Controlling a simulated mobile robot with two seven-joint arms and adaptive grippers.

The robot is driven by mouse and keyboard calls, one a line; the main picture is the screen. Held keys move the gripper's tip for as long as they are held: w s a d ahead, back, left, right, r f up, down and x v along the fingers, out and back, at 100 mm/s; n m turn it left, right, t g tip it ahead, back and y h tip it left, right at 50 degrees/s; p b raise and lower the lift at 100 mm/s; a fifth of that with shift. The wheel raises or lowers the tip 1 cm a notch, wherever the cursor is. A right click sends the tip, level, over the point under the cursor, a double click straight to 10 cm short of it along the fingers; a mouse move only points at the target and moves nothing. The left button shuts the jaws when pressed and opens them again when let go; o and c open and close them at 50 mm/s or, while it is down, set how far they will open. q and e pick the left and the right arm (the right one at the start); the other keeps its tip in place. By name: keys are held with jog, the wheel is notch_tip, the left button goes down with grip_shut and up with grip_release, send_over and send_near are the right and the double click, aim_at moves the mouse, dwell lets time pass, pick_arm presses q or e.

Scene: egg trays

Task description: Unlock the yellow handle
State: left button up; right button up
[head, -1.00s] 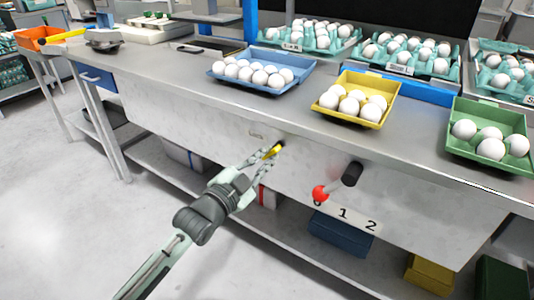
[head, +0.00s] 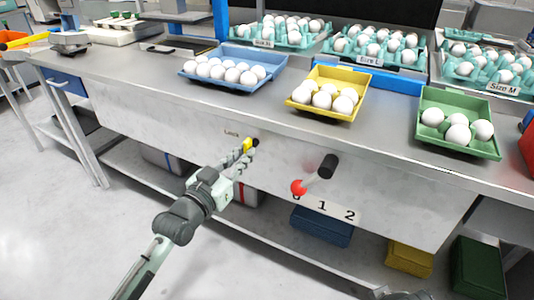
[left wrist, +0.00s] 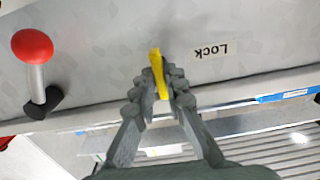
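The yellow handle (head: 248,144) sits on the metal front panel of the bench, beside a small "Lock" label (head: 231,133). My left gripper (head: 244,152) reaches it from the lower left. In the left wrist view the yellow handle (left wrist: 156,66) stands between the two grey fingertips (left wrist: 159,80), which look closed against its sides. The fingers cover part of the handle. The label (left wrist: 211,50) is beside it there, upside down.
A red-knobbed lever (head: 299,187) sticks out to the right, above a 0-1-2 scale (head: 322,207). Blue (head: 201,82), yellow (head: 309,106) and green (head: 456,146) egg trays stand on the bench top. A lower shelf with boxes lies beneath. The floor at left is clear.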

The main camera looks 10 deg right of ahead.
pick_arm(q)
jog(key=o, duration=0.4)
jog(key=shift+o, duration=0.2)
jog(key=s+a+r, duration=0.5)
jog(key=s+a, duration=0.1)
jog(key=s, duration=0.2)
jog(key=s+a+r, duration=0.5)
jog(key=s+a, duration=0.1)
jog(key=s, duration=0.3)
jog(key=shift+a, duration=0.15)
dwell(0.4)
